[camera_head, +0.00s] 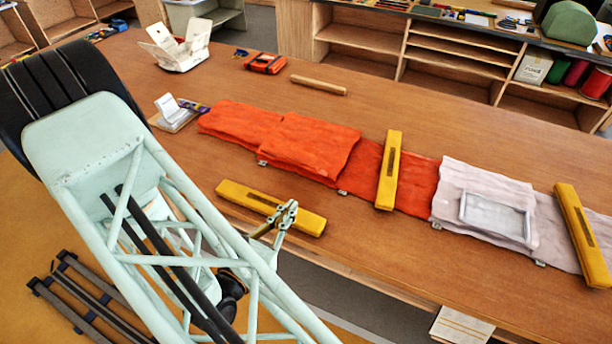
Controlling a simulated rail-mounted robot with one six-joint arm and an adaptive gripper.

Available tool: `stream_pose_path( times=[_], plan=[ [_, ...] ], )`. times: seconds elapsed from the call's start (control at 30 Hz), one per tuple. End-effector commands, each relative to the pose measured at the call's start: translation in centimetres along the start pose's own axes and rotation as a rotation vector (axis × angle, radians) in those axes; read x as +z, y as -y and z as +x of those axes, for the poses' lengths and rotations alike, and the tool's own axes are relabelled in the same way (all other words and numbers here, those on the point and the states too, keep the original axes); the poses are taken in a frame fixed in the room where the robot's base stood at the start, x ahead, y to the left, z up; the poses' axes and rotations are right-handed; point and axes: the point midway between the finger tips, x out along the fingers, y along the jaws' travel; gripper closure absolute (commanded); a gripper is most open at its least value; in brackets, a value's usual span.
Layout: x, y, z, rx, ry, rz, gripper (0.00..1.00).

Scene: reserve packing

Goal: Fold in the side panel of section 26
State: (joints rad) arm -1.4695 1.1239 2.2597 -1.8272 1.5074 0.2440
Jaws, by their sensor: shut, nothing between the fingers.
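A long fabric strip lies across the wooden table. Its orange part (405,185) is stacked in folded layers at the left (315,140) and lies flatter at the right. A pale pinkish-white part (465,178) continues to the right, with a clear or white rectangular frame (495,218) on it. Small tags hang at the front edge; their numbers are too small to read, so I cannot tell which section is 26. My gripper (290,206) is shut and empty, near the table's front edge. It appears in front of a yellow bar, left of and apart from the fabric.
Yellow bars lie across the orange fabric (389,170), across the pale fabric (582,235) and at the front edge (250,198). A wooden rod (318,85), an orange case (265,63) and a white open box (180,45) sit behind.

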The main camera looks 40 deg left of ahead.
Motion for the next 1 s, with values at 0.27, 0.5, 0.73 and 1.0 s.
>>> stream_pose_path(
  times=[0.27,0.5,0.73,1.0],
  plan=[
    [-0.8,-1.3,-1.0,0.043,0.001,-0.014,1.0],
    [-0.8,-1.3,-1.0,0.041,0.0,-0.013,1.0],
    [-0.8,-1.3,-0.7,0.04,0.0,-0.013,1.0],
    [-0.7,-1.3,0.8,0.039,0.0,-0.013,1.0]
  ],
)
